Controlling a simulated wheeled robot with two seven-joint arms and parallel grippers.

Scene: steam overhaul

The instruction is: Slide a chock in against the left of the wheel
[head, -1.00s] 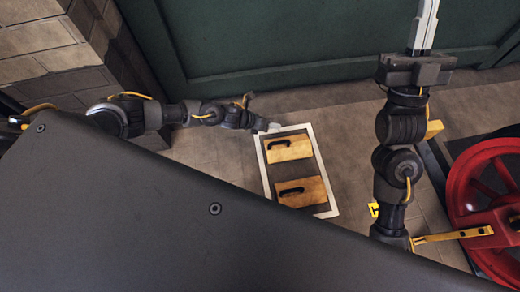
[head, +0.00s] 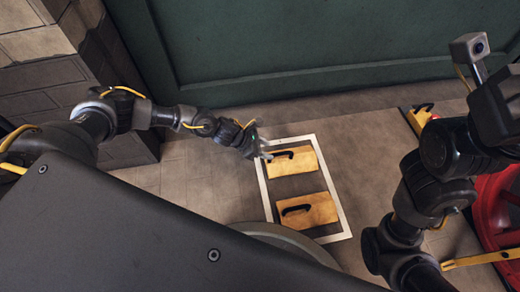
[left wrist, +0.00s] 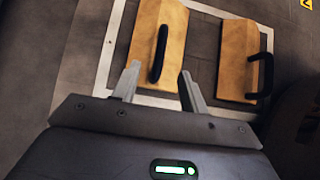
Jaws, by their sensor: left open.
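Two wooden chocks with black handles lie in a white-bordered rectangle on the floor: the far chock (head: 292,161) and the near chock (head: 307,210). My left gripper (head: 265,156) is at the left edge of the far chock. In the left wrist view my left gripper (left wrist: 160,85) is open, with the black handle of the far chock (left wrist: 160,30) ahead between its fingers; the near chock (left wrist: 240,60) is to the right. The red wheel (head: 490,215) is at the right edge of the head view, partly hidden by my right arm. My right gripper's fingers are not clearly visible.
A yellow bar (head: 480,260) reaches across to the red wheel. A small yellow block (head: 421,117) lies beyond my right arm. A green wall panel (head: 300,50) closes the back, and a brick pillar (head: 50,80) stands at left. Floor between the rectangle and the wheel is mostly clear.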

